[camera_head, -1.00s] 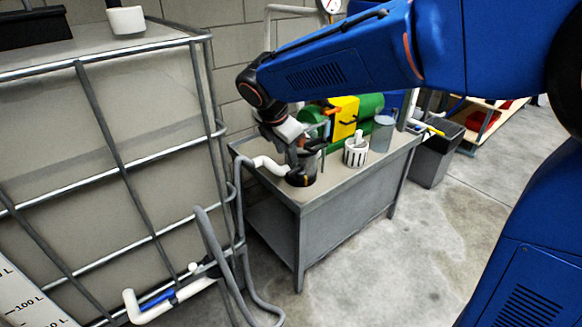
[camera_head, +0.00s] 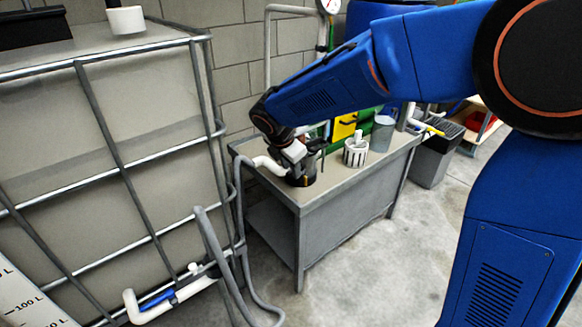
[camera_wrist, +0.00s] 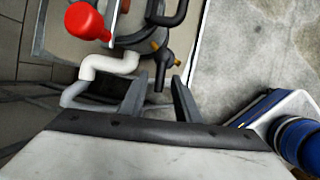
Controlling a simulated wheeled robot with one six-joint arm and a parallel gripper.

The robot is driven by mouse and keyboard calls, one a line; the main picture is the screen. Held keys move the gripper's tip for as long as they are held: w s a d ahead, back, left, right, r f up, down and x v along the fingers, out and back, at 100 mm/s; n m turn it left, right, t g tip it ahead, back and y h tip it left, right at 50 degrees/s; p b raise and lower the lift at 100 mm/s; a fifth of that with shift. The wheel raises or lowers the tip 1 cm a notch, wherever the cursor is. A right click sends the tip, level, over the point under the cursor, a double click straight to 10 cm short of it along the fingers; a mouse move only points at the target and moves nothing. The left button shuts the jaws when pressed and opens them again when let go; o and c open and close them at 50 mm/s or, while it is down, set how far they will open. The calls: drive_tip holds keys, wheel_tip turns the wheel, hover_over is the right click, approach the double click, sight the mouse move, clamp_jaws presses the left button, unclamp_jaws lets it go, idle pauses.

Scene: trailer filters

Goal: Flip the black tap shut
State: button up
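A black tap-like fitting (camera_wrist: 163,65) with orange ends shows in the wrist view, just beyond my fingertips. A dark round housing (camera_head: 302,180) with a yellow-orange mark stands at the bench's near left corner in the head view, with my gripper (camera_head: 305,160) right over it. In the wrist view my gripper (camera_wrist: 160,84) is open, its two dark fingers apart on either side of the black fitting's lower end. I cannot tell whether they touch it. A second black curved handle (camera_wrist: 168,12) shows at the top edge. The housing is partly hidden by my gripper in the head view.
A white bent pipe (camera_wrist: 105,64) and a red knob (camera_wrist: 86,20) lie close left of my fingers. A caged tank (camera_head: 110,130) is left; open floor lies in front.

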clamp_jaws()
drive_tip(key=shift+w+a+m+h, duration=0.2)
drive_tip(key=shift+m+h, duration=0.1)
drive_tip(key=shift+m, duration=0.3)
drive_tip(key=shift+o, duration=0.9)
unclamp_jaws()
drive_tip(key=shift+r, duration=0.15)
drive_tip(key=v, duration=1.7)
drive_tip(key=shift+r, duration=0.1)
